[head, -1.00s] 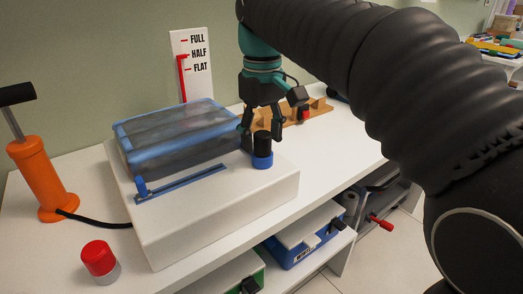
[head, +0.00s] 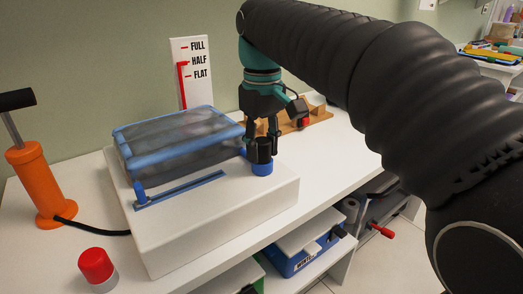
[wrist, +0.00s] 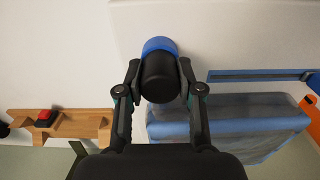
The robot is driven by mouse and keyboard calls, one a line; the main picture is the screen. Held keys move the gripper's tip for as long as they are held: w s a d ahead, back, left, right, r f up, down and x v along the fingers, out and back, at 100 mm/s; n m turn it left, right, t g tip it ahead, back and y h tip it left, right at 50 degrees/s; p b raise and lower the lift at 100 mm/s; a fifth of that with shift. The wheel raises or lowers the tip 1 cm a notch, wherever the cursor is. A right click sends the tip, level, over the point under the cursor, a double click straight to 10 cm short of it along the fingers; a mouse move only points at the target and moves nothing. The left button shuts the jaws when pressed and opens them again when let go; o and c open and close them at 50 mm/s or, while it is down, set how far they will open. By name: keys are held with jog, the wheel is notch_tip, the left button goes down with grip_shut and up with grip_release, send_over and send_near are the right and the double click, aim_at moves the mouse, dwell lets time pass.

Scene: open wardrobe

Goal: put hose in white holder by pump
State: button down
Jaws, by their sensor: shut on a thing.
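My gripper (head: 262,139) points down at the front right of the white platform, shut on a black cylinder (head: 261,151), which I take for the hose end. The cylinder sits at a blue round fitting (head: 262,168); I cannot tell whether they are still joined. In the wrist view the fingers flank the black cylinder (wrist: 160,77), with the blue fitting (wrist: 159,45) beyond it. The orange pump (head: 34,180) stands at the far left, with a black hose (head: 95,228) running from its foot to the platform. I cannot make out a white holder by the pump.
A grey bag with blue edges (head: 175,140) lies on the white platform (head: 215,223), close left of my gripper. A red-capped white cylinder (head: 97,267) stands at front left. A gauge (head: 191,75) has its red bar near HALF. A wooden rack (head: 318,113) stands behind right.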

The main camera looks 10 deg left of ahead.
jog(key=shift+r+p, duration=1.2)
jog(key=shift+p, duration=0.35)
dwell(1.2)
dwell(0.3)
jog(key=shift+r, duration=2)
